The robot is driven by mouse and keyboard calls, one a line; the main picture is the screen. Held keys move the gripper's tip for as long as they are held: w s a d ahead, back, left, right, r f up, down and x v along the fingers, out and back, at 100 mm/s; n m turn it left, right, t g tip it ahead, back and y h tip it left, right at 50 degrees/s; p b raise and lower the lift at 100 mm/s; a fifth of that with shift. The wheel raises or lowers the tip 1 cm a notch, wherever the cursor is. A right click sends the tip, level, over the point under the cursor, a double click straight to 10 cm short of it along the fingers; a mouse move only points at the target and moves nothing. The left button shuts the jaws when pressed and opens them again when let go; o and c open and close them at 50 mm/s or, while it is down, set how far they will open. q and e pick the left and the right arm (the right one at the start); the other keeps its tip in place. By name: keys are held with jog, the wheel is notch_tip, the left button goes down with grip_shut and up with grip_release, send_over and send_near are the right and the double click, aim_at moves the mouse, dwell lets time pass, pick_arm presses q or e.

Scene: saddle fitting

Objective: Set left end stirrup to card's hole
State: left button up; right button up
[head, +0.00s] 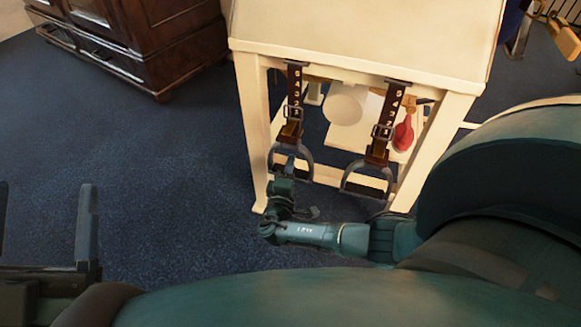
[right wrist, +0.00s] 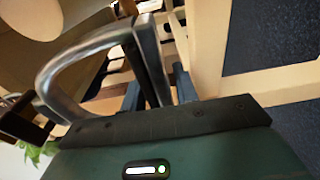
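Two dark brown straps with pale numbers hang from the front edge of a cream stand (head: 360,58). The left strap (head: 295,80) has a buckle (head: 293,113) low on it, below its visible numbers, and carries the left stirrup (head: 303,160). The right strap (head: 390,105) has a buckle (head: 382,131) and carries the right stirrup (head: 368,180). My right gripper (head: 286,168) is at the left stirrup. In the right wrist view its fingers (right wrist: 158,90) stand on either side of the stirrup's metal (right wrist: 92,52); firm contact is unclear. My left gripper (head: 45,215) is open and empty. I cannot make out a card.
Below the stand's top are a round white object (head: 346,104) and a red object (head: 403,134). The stand's front left leg (head: 252,125) is close to my right gripper. A dark wooden cabinet (head: 140,35) stands at the upper left. The blue carpet (head: 150,190) is clear.

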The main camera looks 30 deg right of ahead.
aim_at(290, 148)
jog(key=c, duration=0.6)
pick_arm(q)
jog(key=shift+r, duration=0.15)
pick_arm(e)
grip_shut()
pick_arm(q)
jog(key=shift+r, duration=0.1)
pick_arm(e)
notch_tip(290, 148, up, 3)
jog(key=shift+p, duration=1.2)
jog(key=shift+r, duration=0.2)
pick_arm(q)
jog(key=f+n+y, duration=0.2)
jog(key=f, duration=0.1)
jog(key=shift+s+d+f+n+g+y, duration=0.1)
jog(key=shift+s+d+n+g+y, duration=0.1)
jog(key=shift+n+g+y, duration=0.15)
pick_arm(e)
jog(key=o, duration=0.9)
grip_release()
jog(key=shift+f, duration=0.1)
pick_arm(q)
jog(key=shift+a, duration=0.1)
